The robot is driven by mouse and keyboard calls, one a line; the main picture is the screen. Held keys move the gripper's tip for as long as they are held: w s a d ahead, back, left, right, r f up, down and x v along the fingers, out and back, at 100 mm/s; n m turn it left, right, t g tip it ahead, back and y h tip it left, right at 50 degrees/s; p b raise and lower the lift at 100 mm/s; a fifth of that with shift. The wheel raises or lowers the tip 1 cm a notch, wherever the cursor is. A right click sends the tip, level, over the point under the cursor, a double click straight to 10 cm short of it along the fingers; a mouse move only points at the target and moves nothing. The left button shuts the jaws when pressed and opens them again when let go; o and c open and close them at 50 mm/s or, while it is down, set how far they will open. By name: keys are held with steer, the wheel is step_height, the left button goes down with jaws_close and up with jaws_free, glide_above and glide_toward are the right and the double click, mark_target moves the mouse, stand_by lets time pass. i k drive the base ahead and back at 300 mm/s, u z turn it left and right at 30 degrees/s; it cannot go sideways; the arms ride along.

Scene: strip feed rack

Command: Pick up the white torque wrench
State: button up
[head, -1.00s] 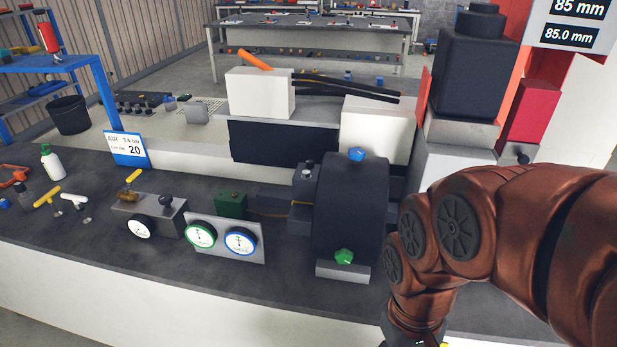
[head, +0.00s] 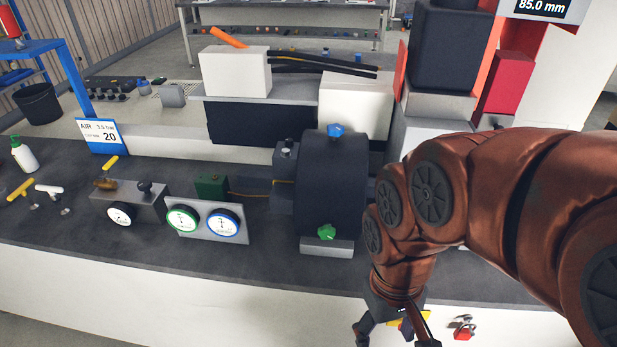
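The white torque wrench (head: 48,190) looks like a small white T-handle tool. It lies on the dark bench top at the far left in the head view, just right of a yellow T-handle tool (head: 21,188). My gripper (head: 396,335) hangs at the bottom of the view, right of centre, in front of the bench's white front face. It is far to the right of the white wrench. Its two fingers look spread apart with nothing seen between them; their tips are partly cut off by the frame edge.
Between them on the bench stand a grey valve block (head: 130,203) with a yellow handle, a gauge plate (head: 207,222) and a large dark drum (head: 331,185). A white bottle (head: 23,154) stands behind the wrench. A red padlock (head: 464,327) is at lower right.

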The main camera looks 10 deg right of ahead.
mark_target(66, 213)
steer(key=u, duration=2.05)
steer(key=i, duration=2)
steer(key=u, duration=0.05)
